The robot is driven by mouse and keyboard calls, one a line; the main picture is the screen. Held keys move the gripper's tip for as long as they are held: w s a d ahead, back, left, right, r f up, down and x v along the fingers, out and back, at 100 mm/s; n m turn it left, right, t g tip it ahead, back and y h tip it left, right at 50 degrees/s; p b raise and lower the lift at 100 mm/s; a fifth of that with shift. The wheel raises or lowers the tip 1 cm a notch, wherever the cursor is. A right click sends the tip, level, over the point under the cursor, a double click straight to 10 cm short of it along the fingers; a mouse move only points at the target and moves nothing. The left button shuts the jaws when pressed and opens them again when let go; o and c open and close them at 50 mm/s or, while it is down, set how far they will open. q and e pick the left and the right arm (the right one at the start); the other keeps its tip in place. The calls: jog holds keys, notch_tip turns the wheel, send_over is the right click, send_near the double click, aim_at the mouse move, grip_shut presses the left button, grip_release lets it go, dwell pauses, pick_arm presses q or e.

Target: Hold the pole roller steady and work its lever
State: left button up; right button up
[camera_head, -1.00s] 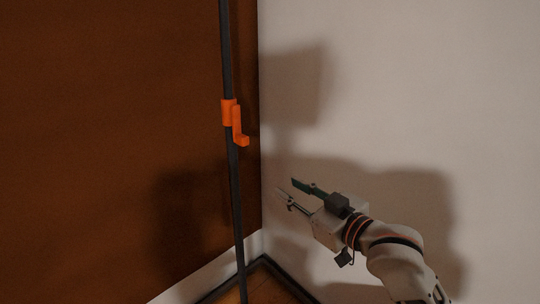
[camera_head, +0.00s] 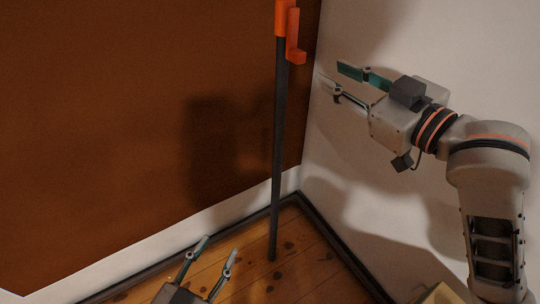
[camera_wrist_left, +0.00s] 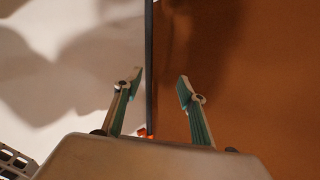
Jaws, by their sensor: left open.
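The pole roller's dark, thin pole (camera_head: 279,150) stands nearly upright near the corner, its lower end at the wooden floor. An orange collar with an orange lever (camera_head: 294,50) sits on it at the top of the head view. My right gripper (camera_head: 331,73) is open and empty, right of the lever, fingers pointing left. My left gripper (camera_head: 219,247) is open at the bottom, left of the pole's lower end. In the left wrist view the pole (camera_wrist_left: 149,60) appears between my left fingers, with a bit of orange (camera_wrist_left: 145,134) low down; I cannot tell the distance.
A brown panel (camera_head: 130,110) covers the left wall, and a pale wall (camera_head: 420,50) rises at the right. Dark skirting (camera_head: 340,245) edges the stained wooden floor (camera_head: 300,265). A yellowish object (camera_head: 440,294) shows at the bottom right. Space around the pole is clear.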

pick_arm(q)
jog(key=w+d+r+t+h, duration=0.15)
jog(key=w+d, duration=0.35)
jog(key=w, duration=0.7)
jog(key=t+h, duration=0.1)
send_near(276, 146)
jog(key=w+r, duration=0.2)
jog(key=w, duration=0.1)
jog(key=shift+w+d+f+n, duration=0.25)
jog(key=shift+d+f, duration=0.1)
jog(key=shift+f, duration=0.15)
jog(key=shift+w+d+f+n, duration=0.15)
jog(key=shift+d+f+n, duration=0.15)
jog(key=shift+f, duration=0.2)
jog(key=shift+w+d, duration=0.15)
jog(key=shift+w, duration=0.15)
jog(key=shift+x, duration=3.4)
jog(key=shift+d, duration=0.1)
grip_shut()
